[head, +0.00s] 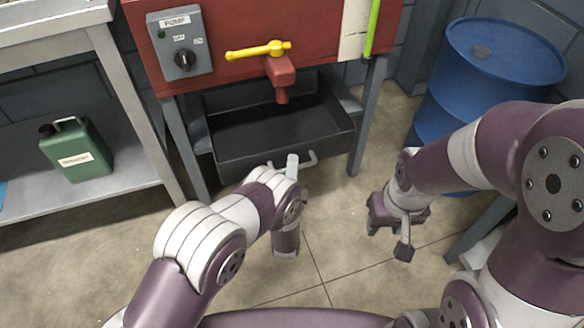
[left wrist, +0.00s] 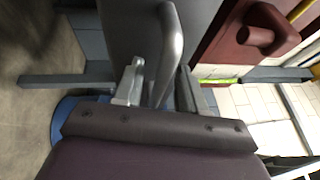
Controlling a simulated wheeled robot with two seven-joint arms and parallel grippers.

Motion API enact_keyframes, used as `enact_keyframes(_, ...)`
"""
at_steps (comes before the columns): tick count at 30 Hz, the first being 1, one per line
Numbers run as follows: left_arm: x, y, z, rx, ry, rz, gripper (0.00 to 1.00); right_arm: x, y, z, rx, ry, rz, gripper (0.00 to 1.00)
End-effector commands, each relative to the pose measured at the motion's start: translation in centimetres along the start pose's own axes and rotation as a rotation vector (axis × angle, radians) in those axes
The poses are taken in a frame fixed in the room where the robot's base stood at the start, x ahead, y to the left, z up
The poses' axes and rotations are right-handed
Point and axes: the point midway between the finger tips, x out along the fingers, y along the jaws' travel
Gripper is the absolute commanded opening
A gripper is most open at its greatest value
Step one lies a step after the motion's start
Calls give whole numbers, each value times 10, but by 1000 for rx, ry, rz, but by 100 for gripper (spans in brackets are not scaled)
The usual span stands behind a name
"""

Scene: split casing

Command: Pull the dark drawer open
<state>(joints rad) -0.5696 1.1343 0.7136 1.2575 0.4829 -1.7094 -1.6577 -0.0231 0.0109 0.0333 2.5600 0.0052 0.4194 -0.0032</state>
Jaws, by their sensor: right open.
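The dark drawer (head: 285,145) hangs under the red cabinet (head: 230,75) in the head view. It stands part-way out, and its empty inside shows. Its pale bar handle (head: 312,158) is on the front; in the left wrist view the handle (left wrist: 172,50) rises close by the finger. My left gripper (head: 291,167) is at the handle, with one light finger (left wrist: 130,84) right beside the bar.
A yellow valve lever (head: 258,50) and a red spout (head: 281,80) are above the drawer. A switch box (head: 181,45) is on the cabinet. A blue barrel (head: 490,60) stands right, and a green canister (head: 76,150) sits on the left shelf. The floor (head: 345,215) before the drawer is clear.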

Motion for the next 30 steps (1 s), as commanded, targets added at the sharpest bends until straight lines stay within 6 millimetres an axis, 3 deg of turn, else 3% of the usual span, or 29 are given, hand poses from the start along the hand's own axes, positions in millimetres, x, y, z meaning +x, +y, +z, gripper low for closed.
enact_keyframes(4, -3, -1, 0, 0, 1, 1, 40, -2, 0, 0, 0, 0, 0, 43)
enact_keyframes(7, -19, -3, -1, 2, 3, 3, 40, -10, 0, -1, 0, 0, 0, 43)
enact_keyframes(18, -111, -2, -1, 2, 4, 2, 40, -35, 0, -4, 0, 0, 0, 43)
enact_keyframes(23, -126, -1, 0, 0, 2, 0, 40, -37, 0, -4, 0, 0, 0, 43)
enact_keyframes(30, -127, 0, 0, 0, 0, 0, 40, -36, 0, -4, 0, 0, 0, 43)
